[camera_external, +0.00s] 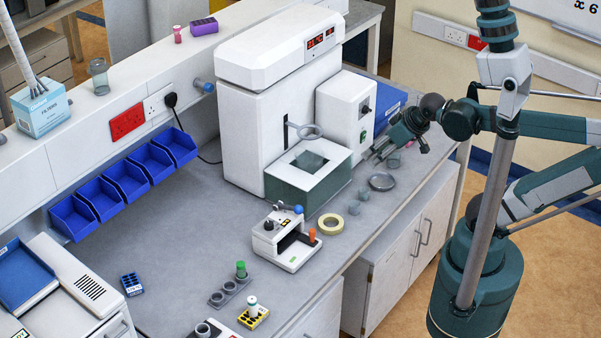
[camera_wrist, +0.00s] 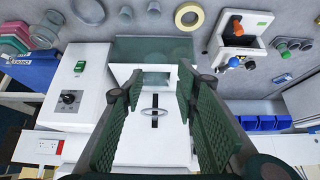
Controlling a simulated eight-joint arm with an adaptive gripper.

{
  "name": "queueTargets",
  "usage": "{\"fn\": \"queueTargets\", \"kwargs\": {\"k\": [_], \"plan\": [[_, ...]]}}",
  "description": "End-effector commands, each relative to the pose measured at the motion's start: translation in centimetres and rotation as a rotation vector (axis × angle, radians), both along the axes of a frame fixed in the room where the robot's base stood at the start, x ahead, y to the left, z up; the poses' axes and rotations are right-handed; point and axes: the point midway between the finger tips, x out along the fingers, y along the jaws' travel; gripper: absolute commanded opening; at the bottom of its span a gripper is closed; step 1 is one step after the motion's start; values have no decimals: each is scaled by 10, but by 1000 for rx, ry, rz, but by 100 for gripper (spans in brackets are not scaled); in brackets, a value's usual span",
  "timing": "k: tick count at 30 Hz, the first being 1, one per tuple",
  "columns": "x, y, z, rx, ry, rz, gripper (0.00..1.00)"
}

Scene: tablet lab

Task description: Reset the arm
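My gripper (camera_external: 384,151) is at the right end of the arm side of the bench, above the bench edge near the small grey dish. In the wrist view my gripper (camera_wrist: 158,90) has its two green padded fingers spread apart with nothing between them. Behind the gap, the white machine (camera_wrist: 150,142) with its ring handle shows further off. In the external view the white machine (camera_external: 265,100) with a red display stands just left of my gripper, beside a smaller white box (camera_external: 340,108). I cannot tell the exact height of the gripper above the bench.
A round dish (camera_external: 382,181), small grey cylinders (camera_external: 351,207) and a tape ring (camera_external: 330,224) lie below and left of the gripper. A small white device (camera_external: 285,245) stands further forward. Blue bins (camera_external: 125,184) line the back wall. The bench middle (camera_external: 190,245) is clear.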

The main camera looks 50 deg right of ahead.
Motion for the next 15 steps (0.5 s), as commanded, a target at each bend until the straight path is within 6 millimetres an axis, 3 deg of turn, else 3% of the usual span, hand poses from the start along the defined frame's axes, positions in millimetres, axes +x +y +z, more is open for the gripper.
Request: {"fn": "queueTargets", "kwargs": {"k": [1,6,15], "plan": [[0,0,-16,0,0,0,31],[0,0,-39,0,0,0,31],[0,0,-55,0,0,0,31]]}}
